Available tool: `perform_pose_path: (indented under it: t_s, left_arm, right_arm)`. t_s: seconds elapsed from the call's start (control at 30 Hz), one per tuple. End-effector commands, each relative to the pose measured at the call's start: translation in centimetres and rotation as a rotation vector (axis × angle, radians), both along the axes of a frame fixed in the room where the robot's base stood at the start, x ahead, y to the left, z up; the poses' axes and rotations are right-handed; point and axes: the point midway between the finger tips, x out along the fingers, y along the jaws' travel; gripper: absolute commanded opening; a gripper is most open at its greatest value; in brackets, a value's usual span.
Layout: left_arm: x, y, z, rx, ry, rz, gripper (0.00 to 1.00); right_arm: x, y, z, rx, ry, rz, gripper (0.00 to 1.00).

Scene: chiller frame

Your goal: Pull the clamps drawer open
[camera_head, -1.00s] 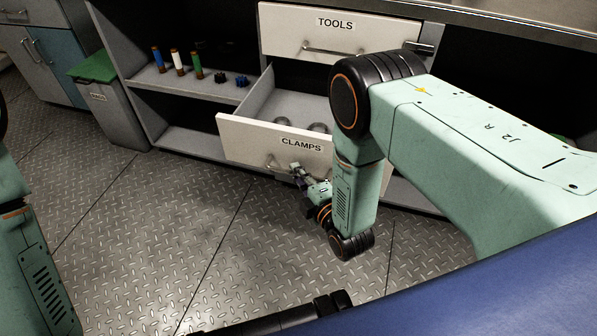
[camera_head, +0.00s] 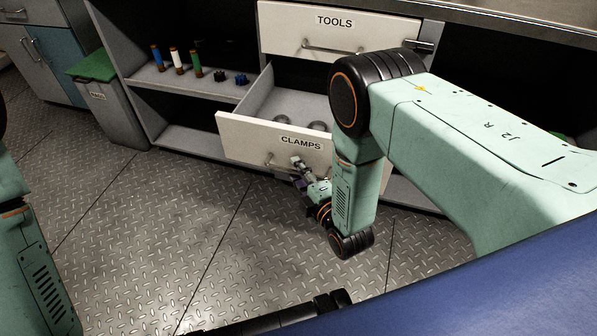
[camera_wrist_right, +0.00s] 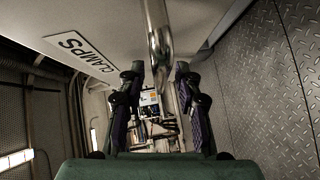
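The clamps drawer (camera_head: 243,140), with a white front labelled CLAMPS, stands pulled out of the cabinet under the tools drawer. Its inside shows, with round metallic items (camera_head: 317,126) partly hidden behind the front. Its metal bar handle (camera_wrist_right: 159,45) is at the drawer front. My right gripper (camera_head: 299,172) is at this handle; in the wrist view its two fingers (camera_wrist_right: 158,100) are spread apart, with the bar between them and a gap on both sides. My left arm shows at the left edge of the head view, but its gripper is out of frame.
The tools drawer (camera_head: 346,30) above is shut. A shelf (camera_head: 180,84) at left holds colored cylinders and small dark blue parts. A grey bin with a green lid (camera_head: 108,105) stands left of the cabinet. The metal plate floor (camera_head: 150,220) before the drawer is clear.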

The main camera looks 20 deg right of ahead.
Motion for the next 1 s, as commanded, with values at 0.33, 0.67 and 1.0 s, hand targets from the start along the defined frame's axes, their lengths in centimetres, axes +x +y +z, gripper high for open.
perform_pose_path:
  t_s: [0.33,0.67,1.0]
  left_arm:
    - [0.0,0.0,0.0,0.0,0.0,0.0,0.64]
    - [0.0,0.0,0.0,0.0,0.0,0.0,0.64]
    - [0.0,0.0,0.0,0.0,0.0,0.0,0.64]
  right_arm:
    - [-2.1,-0.4,0.1,0.0,0.005,0.002,0.34]
    - [-8.6,-1.7,1.1,0.0,0.004,-0.001,0.34]
    - [-11.6,-2.3,1.6,0.0,0.001,0.0,0.34]
